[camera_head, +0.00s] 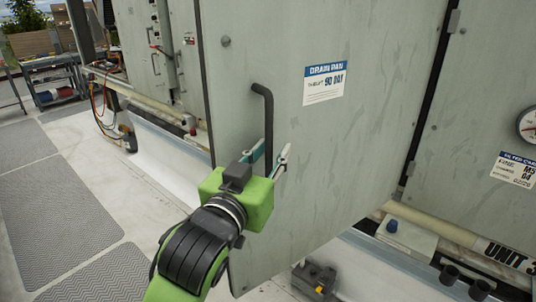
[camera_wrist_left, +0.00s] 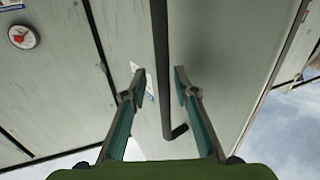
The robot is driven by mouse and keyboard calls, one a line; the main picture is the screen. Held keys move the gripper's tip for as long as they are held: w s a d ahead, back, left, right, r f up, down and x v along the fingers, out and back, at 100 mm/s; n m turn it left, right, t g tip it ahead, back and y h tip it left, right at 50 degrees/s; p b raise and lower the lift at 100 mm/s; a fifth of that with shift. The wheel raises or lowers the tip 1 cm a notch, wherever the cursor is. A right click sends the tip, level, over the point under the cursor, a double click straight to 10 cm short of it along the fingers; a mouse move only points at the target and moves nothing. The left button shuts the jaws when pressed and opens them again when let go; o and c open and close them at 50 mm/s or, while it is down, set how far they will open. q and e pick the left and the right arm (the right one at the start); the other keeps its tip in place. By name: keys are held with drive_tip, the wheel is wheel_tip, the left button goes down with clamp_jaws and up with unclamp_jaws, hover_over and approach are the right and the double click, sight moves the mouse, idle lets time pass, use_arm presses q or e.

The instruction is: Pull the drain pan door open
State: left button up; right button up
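The grey drain pan door (camera_head: 340,140) carries a blue-and-white "DRAIN PAN" label (camera_head: 324,83). It stands swung out from the cabinet, hinged on its right side, with its lower left corner out past the white base ledge. A black bar handle (camera_head: 264,105) is on its left part; it also shows in the left wrist view (camera_wrist_left: 160,60). My left gripper (camera_head: 272,152) is at the handle's lower part. In the left wrist view its fingers (camera_wrist_left: 156,82) are apart on either side of the bar, with gaps showing. My right gripper is not in view.
The neighbouring panel with a gauge (camera_head: 528,125) and a filter label (camera_head: 513,170) is at the right. A pipe (camera_head: 435,222) and black fittings lie low at the right. Grey mats (camera_head: 60,215) and open floor are at the left, with a cart (camera_head: 55,85) behind.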

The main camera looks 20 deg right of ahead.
use_arm(q)
drive_tip(key=shift+d+f, duration=0.15)
drive_tip(key=shift+s+a, duration=0.2)
drive_tip(key=shift+a, duration=0.3)
drive_tip(key=v, duration=1.1)
drive_tip(key=shift+s, duration=0.2)
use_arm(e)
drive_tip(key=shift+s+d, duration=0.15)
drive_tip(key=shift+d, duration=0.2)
use_arm(q)
drive_tip(key=shift+d, duration=0.15)
